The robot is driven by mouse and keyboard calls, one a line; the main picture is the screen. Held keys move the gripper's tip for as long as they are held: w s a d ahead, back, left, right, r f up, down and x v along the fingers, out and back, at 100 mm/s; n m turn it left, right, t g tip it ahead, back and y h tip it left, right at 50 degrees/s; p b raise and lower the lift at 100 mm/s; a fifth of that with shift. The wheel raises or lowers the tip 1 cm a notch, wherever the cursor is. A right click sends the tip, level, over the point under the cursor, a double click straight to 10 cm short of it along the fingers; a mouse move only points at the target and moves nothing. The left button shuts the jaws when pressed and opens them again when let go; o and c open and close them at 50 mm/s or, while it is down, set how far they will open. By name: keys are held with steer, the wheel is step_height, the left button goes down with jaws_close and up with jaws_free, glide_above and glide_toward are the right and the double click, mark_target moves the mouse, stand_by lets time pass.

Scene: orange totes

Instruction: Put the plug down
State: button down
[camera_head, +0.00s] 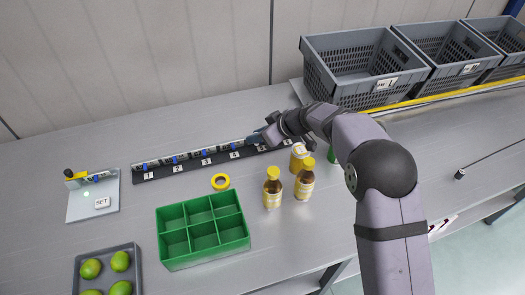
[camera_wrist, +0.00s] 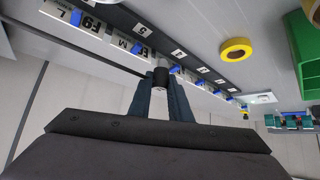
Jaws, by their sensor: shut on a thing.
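My gripper (camera_head: 262,136) is at the far end of the long dark numbered strip (camera_head: 148,176), close above it. In the wrist view my gripper (camera_wrist: 163,84) is shut on a small dark cylindrical piece, which I take for the plug (camera_wrist: 160,77). The plug's end shows between the fingertips, over the row of white modules with blue tabs. I cannot tell whether it touches the strip (camera_wrist: 205,65). In the head view the plug is hidden by the gripper.
Yellow tape (camera_head: 220,182), several bottles (camera_head: 272,188) and a green divided box (camera_head: 203,252) stand in front of the strip. A tray of limes (camera_head: 78,272) and a SET plate (camera_head: 83,208) are left. Grey crates (camera_head: 345,92) stand behind. A small black piece with a thin cable (camera_head: 459,174) lies right.

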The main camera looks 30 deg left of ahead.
steer(key=shift+f+p, duration=1)
steer(key=shift+f, duration=2.65)
steer(key=shift+f+b, duration=0.2)
steer(key=shift+b, duration=0.2)
steer(key=c, duration=1.6)
jaws_free()
steer(key=shift+c, duration=0.2)
steer(key=shift+r+p, duration=0.25)
steer(key=shift+p, duration=0.05)
steer(key=shift+d, duration=0.1)
steer(key=b+v, duration=0.3)
steer(key=v, duration=0.2)
steer(key=shift+d+r, duration=0.2)
steer(key=shift+r, duration=0.05)
steer(key=shift+o, duration=0.5)
steer(key=shift+v, duration=0.85)
